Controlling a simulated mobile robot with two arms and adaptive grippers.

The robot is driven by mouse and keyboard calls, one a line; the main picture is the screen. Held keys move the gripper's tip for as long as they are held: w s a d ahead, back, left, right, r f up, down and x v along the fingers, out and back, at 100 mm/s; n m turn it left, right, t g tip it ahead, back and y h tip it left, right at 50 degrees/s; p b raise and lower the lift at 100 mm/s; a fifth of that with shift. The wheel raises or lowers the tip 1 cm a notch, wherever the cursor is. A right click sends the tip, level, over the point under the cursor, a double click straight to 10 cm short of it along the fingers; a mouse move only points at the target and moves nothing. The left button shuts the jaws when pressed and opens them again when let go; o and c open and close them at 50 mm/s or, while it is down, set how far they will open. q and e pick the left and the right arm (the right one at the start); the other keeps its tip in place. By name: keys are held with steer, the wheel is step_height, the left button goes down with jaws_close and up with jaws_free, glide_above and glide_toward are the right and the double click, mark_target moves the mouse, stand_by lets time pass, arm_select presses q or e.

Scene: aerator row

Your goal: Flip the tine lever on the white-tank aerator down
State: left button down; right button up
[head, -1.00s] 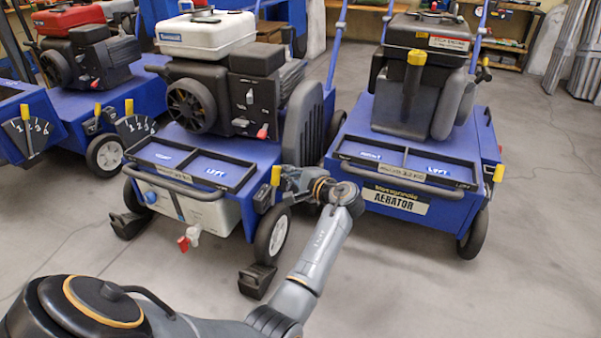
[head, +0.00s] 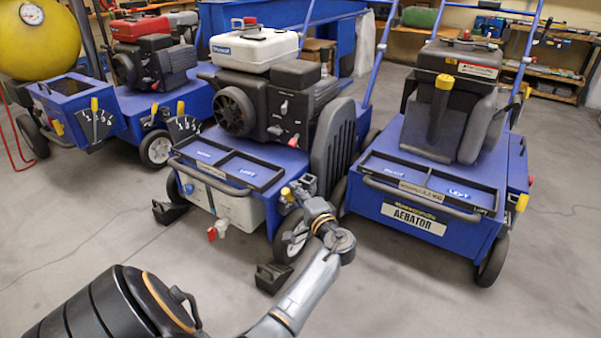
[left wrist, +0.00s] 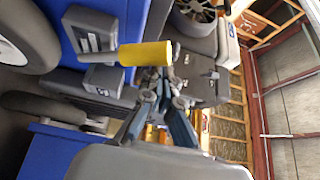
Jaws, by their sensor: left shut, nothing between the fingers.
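The white-tank aerator stands mid-picture in the head view, with its white tank (head: 254,47) on top of a dark engine. Its tine lever, with a yellow grip (head: 287,194), sits at the front right corner of the blue deck, above the front wheel. My left gripper (head: 298,190) is shut and empty right beside the grip. In the left wrist view the yellow grip (left wrist: 145,53) lies across the picture, just past the closed fingertips (left wrist: 161,76). I cannot tell whether they touch. My right gripper is not in view.
Another aerator (head: 415,218) with a dark engine stands close on the right, leaving a narrow gap for my left arm. A red-tank aerator (head: 140,28) stands behind on the left. A red-handled tap (head: 216,230) sticks out below the white-tank machine's front.

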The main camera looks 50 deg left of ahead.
arm_select(q)
steer(key=shift+s+d+f, duration=0.1)
steer(key=shift+s+f, duration=0.25)
steer(key=shift+s, duration=0.15)
stand_by(0.3)
step_height(320, 180, up, 11)
steer(key=shift+w+f, duration=0.2)
steer(key=shift+w, duration=0.1)
steer(key=shift+d, duration=0.15)
stand_by(0.4)
